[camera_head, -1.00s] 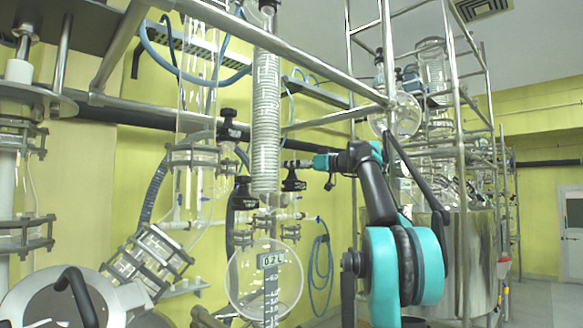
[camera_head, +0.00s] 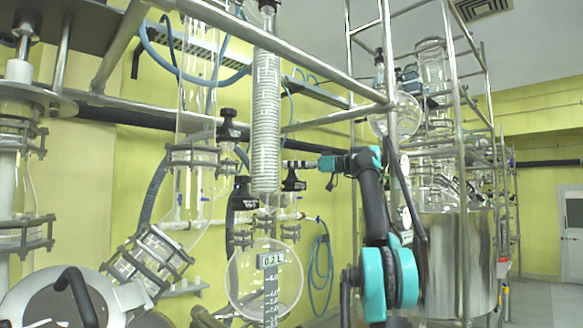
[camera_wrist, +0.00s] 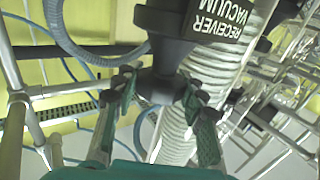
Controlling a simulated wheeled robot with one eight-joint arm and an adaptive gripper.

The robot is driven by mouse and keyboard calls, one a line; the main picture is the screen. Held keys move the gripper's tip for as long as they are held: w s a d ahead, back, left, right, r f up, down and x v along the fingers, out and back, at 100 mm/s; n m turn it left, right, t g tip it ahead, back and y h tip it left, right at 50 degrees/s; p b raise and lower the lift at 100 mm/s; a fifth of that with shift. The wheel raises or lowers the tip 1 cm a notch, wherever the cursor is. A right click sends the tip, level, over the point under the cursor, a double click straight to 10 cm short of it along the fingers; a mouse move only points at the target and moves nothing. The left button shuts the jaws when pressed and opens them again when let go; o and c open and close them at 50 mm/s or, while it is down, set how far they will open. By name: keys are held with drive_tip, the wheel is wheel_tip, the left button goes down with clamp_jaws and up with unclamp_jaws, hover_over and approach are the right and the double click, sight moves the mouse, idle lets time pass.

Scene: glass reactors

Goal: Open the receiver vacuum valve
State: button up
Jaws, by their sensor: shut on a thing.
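The receiver vacuum valve (camera_wrist: 185,25) is a black body with white lettering reading "RECEIVER VACUUM" at the top of the wrist view. Its dark knob (camera_wrist: 157,86) tapers down between the green-padded fingers of my gripper (camera_wrist: 160,92). My gripper is shut on this knob, with one finger at each side. In the head view the black valve (camera_head: 293,183) stands just right of the coiled glass condenser. My gripper (camera_head: 290,164) reaches it from the right, at its top. The exact contact and the knob's turn angle are too small to tell there.
The coiled glass condenser (camera_head: 265,120) stands close left of the valve. A round glass receiver (camera_head: 240,285) hangs below. Another labelled black valve (camera_head: 243,195) is to the left. Steel frame bars (camera_head: 320,63) cross above. Blue hoses (camera_head: 320,262) hang on the yellow wall.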

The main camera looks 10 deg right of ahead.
drive_tip(key=shift+g, duration=0.3)
idle(0.5)
drive_tip(key=o, duration=0.9)
drive_tip(key=shift+m+t+h, duration=0.3)
drive_tip(key=shift+m+t, duration=0.1)
drive_tip(key=shift+t, duration=0.5)
